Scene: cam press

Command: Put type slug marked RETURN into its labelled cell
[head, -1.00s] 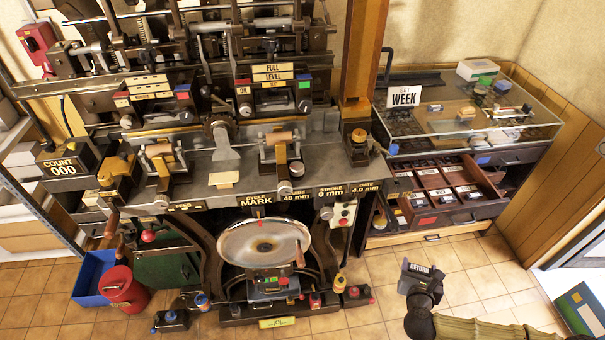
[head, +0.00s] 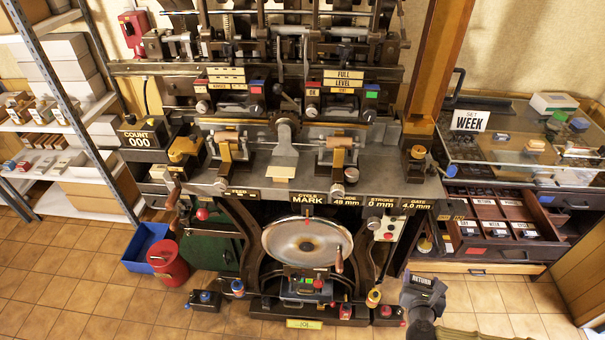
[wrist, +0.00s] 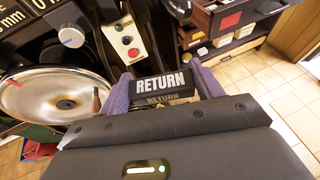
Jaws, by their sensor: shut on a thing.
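The type slug marked RETURN (wrist: 162,84) is a dark block with white lettering. My gripper (wrist: 160,92) is shut on it, with a purple finger on each side in the wrist view. In the head view the slug (head: 422,281) and my gripper (head: 421,298) are at the lower right, in front of the machine and above the tiled floor. The open drawer (head: 490,250) at the right is divided into cells, several of them holding dark pieces with white labels.
The press (head: 300,170) with its round metal plate (head: 300,240) fills the middle. A glass-topped cabinet (head: 520,150) with a WEEK sign stands above the drawer. Floor between gripper and drawer looks clear.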

